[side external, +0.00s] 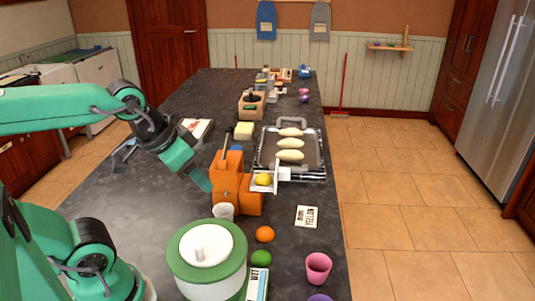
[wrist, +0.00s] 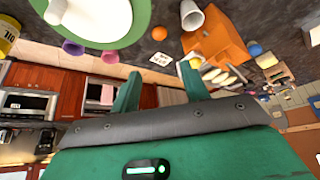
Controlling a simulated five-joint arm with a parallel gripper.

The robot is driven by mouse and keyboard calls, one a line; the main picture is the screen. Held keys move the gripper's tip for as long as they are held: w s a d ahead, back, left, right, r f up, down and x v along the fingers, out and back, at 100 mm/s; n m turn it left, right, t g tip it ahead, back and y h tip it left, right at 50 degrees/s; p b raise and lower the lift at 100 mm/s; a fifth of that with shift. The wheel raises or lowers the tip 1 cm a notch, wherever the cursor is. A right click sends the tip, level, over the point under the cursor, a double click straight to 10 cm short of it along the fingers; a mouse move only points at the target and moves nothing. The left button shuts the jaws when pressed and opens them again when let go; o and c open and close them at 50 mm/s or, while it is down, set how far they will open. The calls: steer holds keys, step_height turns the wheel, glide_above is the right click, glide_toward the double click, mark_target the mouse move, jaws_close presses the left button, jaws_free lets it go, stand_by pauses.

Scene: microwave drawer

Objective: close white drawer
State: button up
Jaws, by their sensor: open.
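My gripper (side external: 205,184) is above the dark counter, just left of the orange appliance (side external: 232,186), in the side external view. In the wrist view the two green fingers of my gripper (wrist: 162,88) are spread apart with nothing held between them. White-fronted units (side external: 98,72) stand at the far back left, well away from my gripper, and I cannot tell whether any drawer there is open.
The dark counter (side external: 165,220) holds a green-and-white pot (side external: 206,252), a white cup (side external: 223,211), an orange fruit (side external: 265,234), a lime (side external: 261,258), a pink cup (side external: 318,268) and a tray (side external: 264,150) of pale loaves. The tiled floor at right is open.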

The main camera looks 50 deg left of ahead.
steer(key=w, duration=0.1)
steer(key=m+g, duration=0.5)
steer(key=m, duration=0.4)
glide_above(286, 170)
steer(key=f, duration=0.5)
steer(key=shift+s, duration=0.25)
steer(key=shift+w+a+f+g, duration=0.1)
steer(key=shift+w+f+g, duration=0.2)
steer(key=shift+w+f, duration=0.05)
steer(key=shift+f, duration=3.9)
